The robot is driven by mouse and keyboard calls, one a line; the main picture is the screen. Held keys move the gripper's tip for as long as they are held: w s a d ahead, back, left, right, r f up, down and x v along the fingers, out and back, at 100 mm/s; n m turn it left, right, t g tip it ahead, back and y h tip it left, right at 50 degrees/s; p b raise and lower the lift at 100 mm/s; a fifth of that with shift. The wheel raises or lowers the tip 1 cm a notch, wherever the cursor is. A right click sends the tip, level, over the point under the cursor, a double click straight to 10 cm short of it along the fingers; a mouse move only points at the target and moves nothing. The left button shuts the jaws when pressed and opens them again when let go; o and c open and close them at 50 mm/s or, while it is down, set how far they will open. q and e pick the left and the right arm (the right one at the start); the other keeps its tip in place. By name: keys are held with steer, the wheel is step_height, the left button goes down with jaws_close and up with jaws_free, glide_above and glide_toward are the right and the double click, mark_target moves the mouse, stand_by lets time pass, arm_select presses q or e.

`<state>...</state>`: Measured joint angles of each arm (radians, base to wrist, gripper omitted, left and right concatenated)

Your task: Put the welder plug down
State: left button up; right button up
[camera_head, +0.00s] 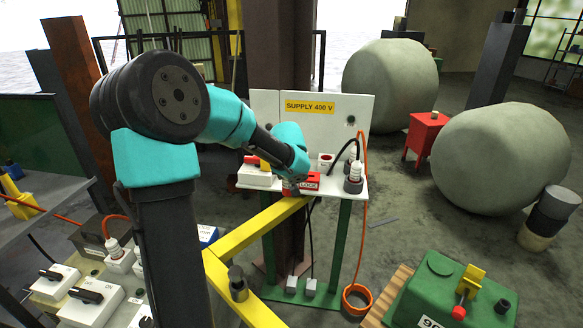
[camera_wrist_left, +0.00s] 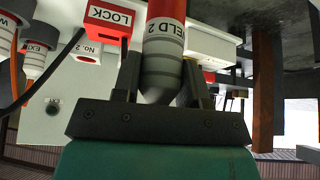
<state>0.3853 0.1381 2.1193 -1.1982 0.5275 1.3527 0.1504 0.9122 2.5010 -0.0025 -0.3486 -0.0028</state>
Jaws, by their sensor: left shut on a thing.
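The welder plug (camera_wrist_left: 164,62) has a red barrel and a grey ribbed end with a white label reading "WELD 2". My left gripper (camera_wrist_left: 160,85) is shut on its grey end, one dark finger on each side. In the head view my left gripper (camera_head: 291,187) is over the front of the white supply shelf (camera_head: 345,190), and the plug is hidden or too small to tell there. Whether the plug touches a socket or the shelf cannot be told. My right gripper is in neither view.
A red LOCK box (camera_head: 309,182) sits close beside my left gripper. White plugs with cables (camera_head: 353,172) stand at the shelf's right end. The "SUPPLY 400 V" panel (camera_head: 340,120) rises behind. A yellow rail (camera_head: 245,240) runs in front and below.

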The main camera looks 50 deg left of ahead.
arm_select(q)
steer(key=w+a+f, duration=0.1)
steer(key=w+a, duration=0.7)
steer(key=a, duration=0.1)
steer(key=shift+w+a, duration=0.25)
steer(key=shift+a, duration=0.05)
steer(key=shift+f, duration=0.1)
steer(key=shift+w+a+f, duration=0.1)
steer(key=shift+a+f, duration=0.05)
steer(key=shift+f, duration=0.75)
steer(key=shift+w+a+f, duration=0.1)
steer(key=shift+f, duration=0.8)
steer(key=shift+f, duration=0.1)
steer(key=o, duration=1)
steer(key=shift+o, duration=0.2)
